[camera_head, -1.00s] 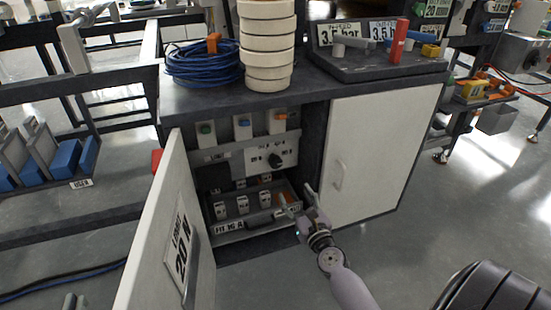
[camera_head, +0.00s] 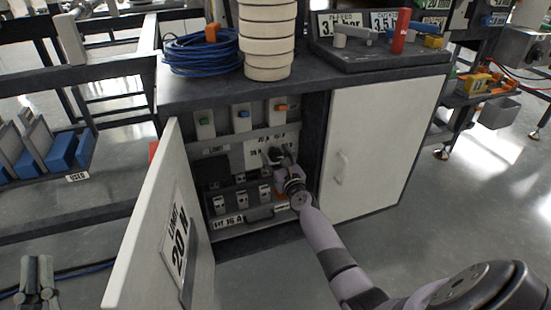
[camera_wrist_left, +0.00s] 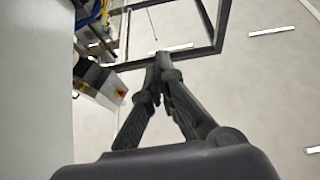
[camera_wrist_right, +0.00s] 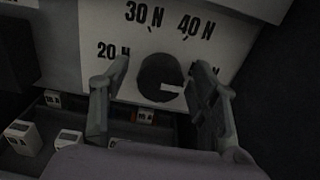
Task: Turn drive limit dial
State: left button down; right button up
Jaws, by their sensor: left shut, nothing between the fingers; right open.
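The drive limit dial (camera_wrist_right: 162,80) is a dark round knob with a white pointer mark. It sits on a white plate (camera_wrist_right: 185,22) marked 20 N, 30 N, 40 N and one partly hidden label. The pointer points right, towards the hidden label. My right gripper (camera_wrist_right: 163,75) is open, with one finger on each side of the dial; whether they touch it I cannot tell. In the head view the right gripper (camera_head: 280,160) reaches into the open cabinet and partly covers the dial. My left gripper (camera_head: 37,265) is shut and empty at the lower left; it also shows in the left wrist view (camera_wrist_left: 160,60).
The open cabinet door (camera_head: 150,225) with a "LIMIT 20 N" sign stands left of the right arm. The closed white door (camera_head: 375,150) is on the right. A drawer tray (camera_head: 255,218) with small labelled blocks lies below the dial. Stacked cream rings (camera_head: 265,45) stand on top.

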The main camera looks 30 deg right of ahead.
jog(key=shift+w+d, duration=0.15)
jog(key=shift+w, duration=0.35)
pick_arm(q)
jog(key=shift+s+r+t, duration=0.45)
jog(key=shift+r+t, duration=0.15)
jog(key=shift+r, duration=0.15)
pick_arm(e)
jog(key=shift+c, duration=0.2)
jog(key=c, duration=1.1)
jog(key=shift+c, duration=0.2)
